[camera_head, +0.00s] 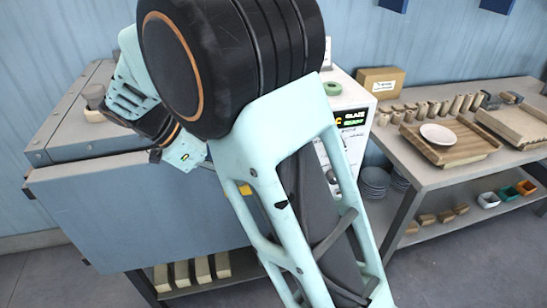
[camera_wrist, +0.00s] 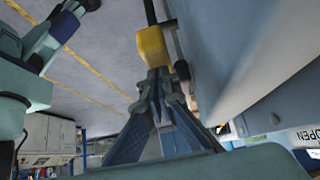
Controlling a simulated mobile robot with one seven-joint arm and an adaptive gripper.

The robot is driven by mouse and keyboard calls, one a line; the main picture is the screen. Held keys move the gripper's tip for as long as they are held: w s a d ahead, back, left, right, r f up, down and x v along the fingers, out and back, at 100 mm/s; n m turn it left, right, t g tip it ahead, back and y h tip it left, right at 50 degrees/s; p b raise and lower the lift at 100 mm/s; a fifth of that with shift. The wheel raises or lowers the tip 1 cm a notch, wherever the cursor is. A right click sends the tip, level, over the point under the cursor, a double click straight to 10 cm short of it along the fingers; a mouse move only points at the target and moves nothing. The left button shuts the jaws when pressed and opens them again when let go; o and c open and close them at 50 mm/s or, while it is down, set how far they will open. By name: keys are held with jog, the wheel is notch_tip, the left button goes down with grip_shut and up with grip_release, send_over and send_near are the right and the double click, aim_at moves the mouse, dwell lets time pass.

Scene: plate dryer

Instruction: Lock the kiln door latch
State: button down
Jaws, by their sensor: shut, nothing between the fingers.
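The kiln (camera_head: 80,112) stands at the left in the head view, with its broad blue-grey door (camera_head: 140,215) facing me. In the wrist view the latch shows as a yellow block (camera_wrist: 153,46) on a dark rod, beside a pale curved surface. A bit of yellow (camera_head: 245,189) at the door also shows in the head view, partly behind my arm. My gripper (camera_wrist: 159,76) is shut and empty, its fingertips at the near end of the yellow block; I cannot tell whether they touch. In the head view my arm hides the fingers. An "OPEN" label (camera_wrist: 306,139) is at the right of the wrist view.
A white control box (camera_head: 352,118) stands right of the kiln, partly behind my arm. A table (camera_head: 415,170) at the right holds a wooden tray (camera_head: 470,154) with a white plate (camera_head: 438,134) and several small pieces. Stacked dishes (camera_head: 375,182) and blocks sit below.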

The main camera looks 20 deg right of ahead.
jog(key=shift+a+f+b, duration=0.3)
jog(key=shift+f+b, duration=0.35)
jog(key=shift+f, duration=0.05)
jog(key=shift+s+f, duration=0.15)
